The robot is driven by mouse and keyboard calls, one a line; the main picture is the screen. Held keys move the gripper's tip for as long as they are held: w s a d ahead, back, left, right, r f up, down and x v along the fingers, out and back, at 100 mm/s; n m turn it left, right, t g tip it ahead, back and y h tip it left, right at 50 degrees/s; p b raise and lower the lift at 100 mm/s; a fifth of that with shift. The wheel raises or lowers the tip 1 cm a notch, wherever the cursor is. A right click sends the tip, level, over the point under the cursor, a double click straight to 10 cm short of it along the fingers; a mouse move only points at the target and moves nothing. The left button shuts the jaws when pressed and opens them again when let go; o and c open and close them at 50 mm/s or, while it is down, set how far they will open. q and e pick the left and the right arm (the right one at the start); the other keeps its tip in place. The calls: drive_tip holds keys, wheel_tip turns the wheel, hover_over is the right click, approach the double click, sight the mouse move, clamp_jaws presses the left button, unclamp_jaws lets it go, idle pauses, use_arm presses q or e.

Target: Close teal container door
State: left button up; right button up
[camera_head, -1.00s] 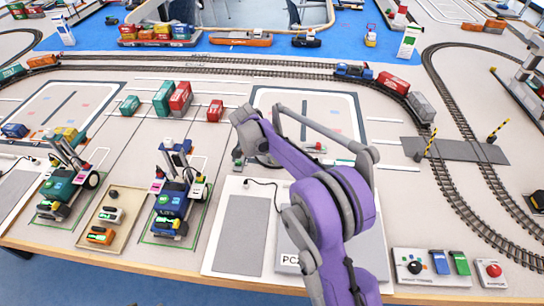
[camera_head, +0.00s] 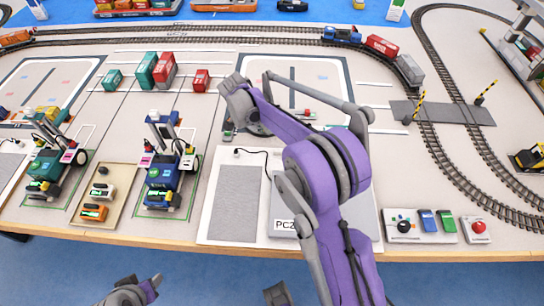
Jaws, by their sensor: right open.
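A taller teal container (camera_head: 147,68) stands on the table's marked lanes at the upper left, beside a red one. A smaller teal container (camera_head: 113,78) lies to its left. Their doors are too small to make out. My right gripper (camera_head: 246,84) is at the end of my purple and grey arm, right of the containers and apart from them. It is open, with nothing seen in it. Grey and purple parts of mine, perhaps the left gripper (camera_head: 135,291), show at the bottom edge, cut off, so its jaws are unclear.
Red containers (camera_head: 166,72) stand close to the teal ones. Two crane models (camera_head: 163,172) and a beige tray (camera_head: 98,205) stand at the front left. A control panel (camera_head: 420,226) is at the front right. Rails with a train (camera_head: 345,36) run behind.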

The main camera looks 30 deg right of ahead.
drive_tip(key=n, duration=0.1)
drive_tip(key=s+n+t, duration=0.1)
drive_tip(key=n, duration=0.1)
drive_tip(key=shift+s+d+n, duration=0.15)
drive_tip(key=shift+d+n, duration=0.15)
drive_tip(key=shift+d, duration=0.1)
drive_tip(key=n+t, duration=0.1)
drive_tip(key=n, duration=0.1)
drive_tip(key=d+n+y, duration=0.1)
drive_tip(key=n, duration=0.1)
drive_tip(key=shift+s+d+t, duration=0.1)
drive_tip(key=shift+s+t, duration=0.3)
drive_tip(key=n, duration=0.1)
drive_tip(key=d+n+y, duration=0.1)
drive_tip(key=n, duration=0.1)
drive_tip(key=shift+s, duration=0.15)
drive_tip(key=n+y, duration=0.1)
drive_tip(key=n, duration=0.1)
drive_tip(key=d+n+t+y+p, duration=0.1)
drive_tip(key=n, duration=0.1)
drive_tip(key=shift+d, duration=0.2)
drive_tip(key=v, duration=1.1)
drive_tip(key=s+a+r+p, duration=0.1)
drive_tip(key=s+a+p, duration=0.1)
drive_tip(key=s+a, duration=0.4)
drive_tip(key=s+a+r+n+p, duration=0.1)
drive_tip(key=s+a, duration=0.6)
drive_tip(key=s, duration=0.7)
drive_tip(key=shift+t+p, duration=0.3)
drive_tip(key=shift+p, duration=0.5)
